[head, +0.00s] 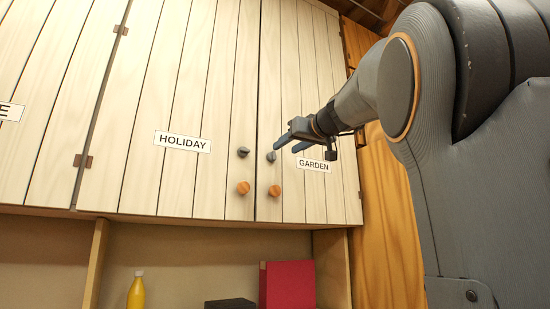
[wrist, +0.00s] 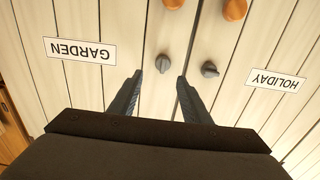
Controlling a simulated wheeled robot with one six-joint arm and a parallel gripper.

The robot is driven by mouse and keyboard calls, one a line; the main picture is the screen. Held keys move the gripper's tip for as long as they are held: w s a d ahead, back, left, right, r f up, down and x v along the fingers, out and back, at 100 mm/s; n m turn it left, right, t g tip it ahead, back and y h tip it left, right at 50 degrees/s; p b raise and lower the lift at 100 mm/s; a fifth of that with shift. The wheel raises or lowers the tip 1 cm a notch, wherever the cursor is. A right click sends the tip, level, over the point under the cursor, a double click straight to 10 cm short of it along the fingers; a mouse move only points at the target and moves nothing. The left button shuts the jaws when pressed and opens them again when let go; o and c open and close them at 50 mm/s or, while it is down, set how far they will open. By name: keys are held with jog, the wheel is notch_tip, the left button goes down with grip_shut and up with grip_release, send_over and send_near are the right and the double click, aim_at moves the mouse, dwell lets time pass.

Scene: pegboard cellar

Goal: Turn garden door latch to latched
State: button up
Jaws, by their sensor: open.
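The garden door (head: 298,110) is a pale plank cupboard door, closed, with a white GARDEN label (head: 314,165). Its latch (head: 271,156) is a small dark grey knob near the door's left edge, above an orange wooden knob (head: 274,191). The wrist view is upside down. There the garden latch (wrist: 163,63) lies just beyond and between my fingertips, with the orange knob (wrist: 173,3) at the top edge. My gripper (head: 280,140) is open and empty in front of the garden door. Its fingers also show in the wrist view (wrist: 160,76). I see no contact with the latch.
The holiday door (head: 190,90) is closed beside it, with its own grey latch (head: 243,152) and orange knob (head: 243,188) close to the garden ones. Below, a yellow bottle (head: 136,291), a black box (head: 230,304) and a red binder (head: 288,285) stand on the shelf.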

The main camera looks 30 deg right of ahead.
aim_at(275, 154)
jog(key=w+p, duration=0.1)
jog(key=w, duration=0.1)
jog(key=w+p, duration=0.1)
jog(key=w, duration=0.1)
jog(key=w+p, duration=0.1)
jog(key=w, duration=0.1)
jog(key=shift+w+a, duration=0.1)
jog(key=shift+a, duration=0.3)
jog(key=shift+w+f, duration=0.1)
jog(key=shift+w, duration=0.5)
jog(key=c, duration=1)
